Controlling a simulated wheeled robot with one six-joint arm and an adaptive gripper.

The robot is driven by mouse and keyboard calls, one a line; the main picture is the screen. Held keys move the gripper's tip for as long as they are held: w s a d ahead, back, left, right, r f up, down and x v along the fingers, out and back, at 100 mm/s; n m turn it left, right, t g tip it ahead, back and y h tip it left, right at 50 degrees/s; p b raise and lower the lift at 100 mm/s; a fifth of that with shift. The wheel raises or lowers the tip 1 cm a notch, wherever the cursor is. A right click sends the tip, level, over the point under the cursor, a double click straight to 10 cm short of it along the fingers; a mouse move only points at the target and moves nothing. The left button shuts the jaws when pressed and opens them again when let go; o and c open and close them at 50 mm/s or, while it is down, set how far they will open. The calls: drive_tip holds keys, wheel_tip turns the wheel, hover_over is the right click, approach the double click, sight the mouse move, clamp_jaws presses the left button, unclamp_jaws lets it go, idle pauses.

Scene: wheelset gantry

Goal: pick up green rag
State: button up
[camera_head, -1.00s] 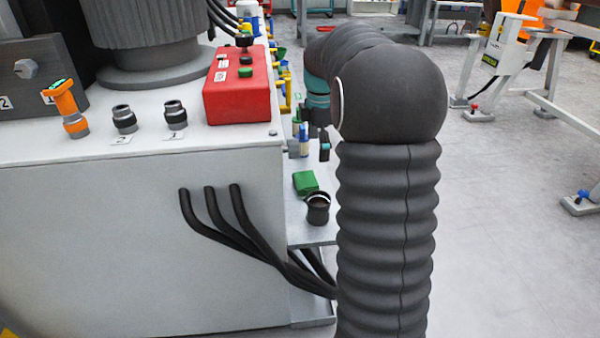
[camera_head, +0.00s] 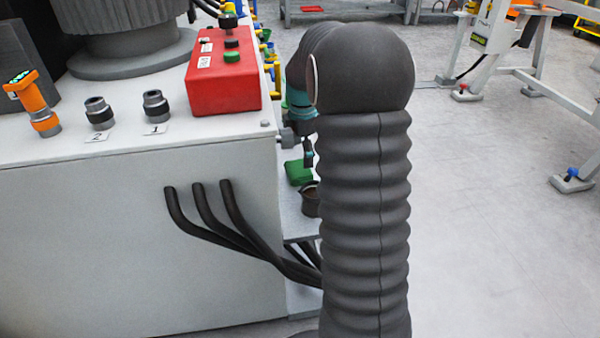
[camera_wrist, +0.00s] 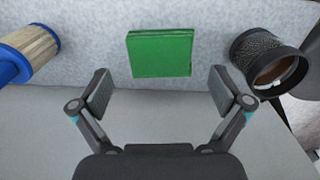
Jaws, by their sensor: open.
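The green rag (camera_wrist: 160,52) is a folded square lying flat on a light grey surface in the wrist view. It also shows in the head view (camera_head: 298,173), low beside the grey cabinet and partly hidden behind my gripper and arm. My gripper (camera_wrist: 160,87) is open and empty. Its two fingers stand wide apart, at the lower left and lower right of the rag, and the rag lies ahead between their lines. In the head view only a small part of my gripper shows, just above the rag.
A dark cup-like container (camera_wrist: 268,62) stands close right of the rag. A blue object with a tan cylinder (camera_wrist: 28,50) is at left. The grey cabinet (camera_head: 130,240) bears a red button box (camera_head: 225,75); black hoses (camera_head: 235,225) run from its side. Open floor (camera_head: 490,230) lies right.

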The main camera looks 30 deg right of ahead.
sight(300, 168)
drive_tip(key=f, duration=0.5)
drive_tip(key=shift+a, duration=0.35)
drive_tip(key=c, duration=0.8)
drive_tip(key=shift+r, duration=0.6)
drive_tip(key=r, duration=0.3)
drive_tip(key=shift+s+d+r, duration=0.25)
drive_tip(key=s+d+r, duration=0.4)
drive_tip(key=s+d, duration=0.1)
drive_tip(key=s+d+r, duration=0.2)
drive_tip(key=s, duration=0.1)
drive_tip(key=shift+d+r, duration=0.2)
drive_tip(key=shift+d, duration=0.05)
